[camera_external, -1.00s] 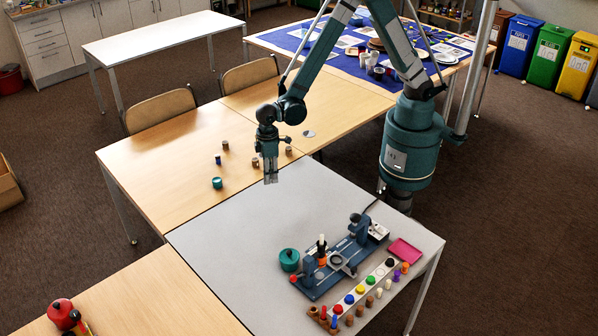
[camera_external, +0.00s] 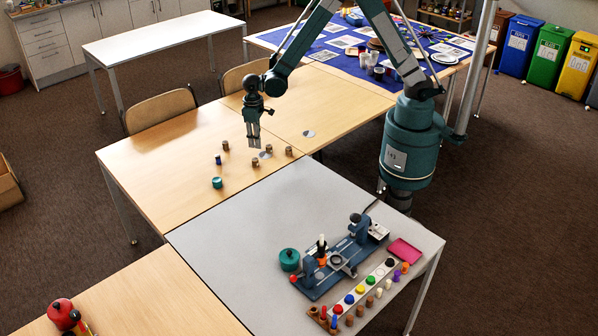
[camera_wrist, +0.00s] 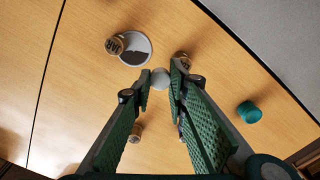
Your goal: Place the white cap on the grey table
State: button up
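A small pale, whitish round cap (camera_wrist: 160,78) shows between my fingertips in the wrist view, seemingly beyond them on the wooden table. I cannot make it out in the external view, where my gripper's fingers may hide it. My gripper (camera_external: 255,146) points down above the wooden table, its fingers apart. In the wrist view my gripper (camera_wrist: 160,76) has a finger on each side of the cap, with no clear contact. The grey table (camera_external: 215,245) stands in front of the wooden one; its edge shows in the wrist view (camera_wrist: 275,45) at upper right.
Brown cylinders (camera_external: 289,150), a blue one (camera_external: 218,160) and a teal one (camera_external: 217,183) stand around my gripper. A pale disc (camera_external: 308,133) lies farther right. The grey table holds a blue fixture (camera_external: 335,262), a peg strip and a pink tray (camera_external: 404,250); its left part is clear.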

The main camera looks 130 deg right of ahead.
jog(key=s+d+m, duration=0.4)
jog(key=s+d, duration=1)
jog(key=d, duration=0.1)
jog(key=r+m, duration=0.2)
jog(key=m, duration=0.2)
send_over(272, 120)
jog(key=shift+w+f, duration=0.1)
jog(key=shift+f, duration=3.15)
jog(key=shift+f+b, duration=0.4)
jog(key=shift+f, duration=1.45)
jog(key=shift+f, duration=0.15)
